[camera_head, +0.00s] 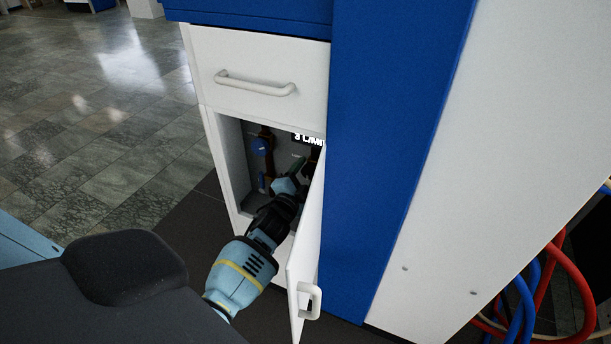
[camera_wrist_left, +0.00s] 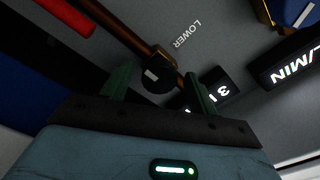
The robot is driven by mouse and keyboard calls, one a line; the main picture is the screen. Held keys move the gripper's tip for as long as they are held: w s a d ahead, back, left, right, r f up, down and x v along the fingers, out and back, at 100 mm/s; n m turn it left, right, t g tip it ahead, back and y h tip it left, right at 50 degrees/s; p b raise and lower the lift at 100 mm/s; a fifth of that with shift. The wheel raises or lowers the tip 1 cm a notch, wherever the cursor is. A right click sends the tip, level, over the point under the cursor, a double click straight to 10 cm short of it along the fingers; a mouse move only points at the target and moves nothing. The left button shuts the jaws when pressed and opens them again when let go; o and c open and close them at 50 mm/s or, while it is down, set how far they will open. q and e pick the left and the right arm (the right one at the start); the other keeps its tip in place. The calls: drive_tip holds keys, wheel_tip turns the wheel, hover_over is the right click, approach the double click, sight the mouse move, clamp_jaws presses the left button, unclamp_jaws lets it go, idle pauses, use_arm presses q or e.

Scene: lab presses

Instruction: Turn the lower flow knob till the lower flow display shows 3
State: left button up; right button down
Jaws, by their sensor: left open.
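My left gripper (camera_head: 299,167) reaches into the open cabinet compartment. In the left wrist view its two green fingers stand apart, one on each side of the dark lower flow knob (camera_wrist_left: 158,79), which has a white mark. I cannot tell whether the fingers touch it. The "LOWER" label (camera_wrist_left: 187,33) is beside the knob. The lower flow display (camera_wrist_left: 213,88) shows a lit 3, with the rest of its text partly hidden by a finger. My right gripper is not in view.
The white cabinet door (camera_head: 306,250) stands open just right of my left arm. A drawer (camera_head: 260,75) is above the compartment. A blue knob (camera_head: 260,146) is at the compartment's left. A second display (camera_wrist_left: 290,65) shows "/MIN". Red and blue hoses (camera_head: 552,285) lie at the far right.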

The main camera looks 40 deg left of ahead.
use_arm(q)
drive_tip(key=v, duration=0.7)
drive_tip(key=shift+s+p, duration=0.4)
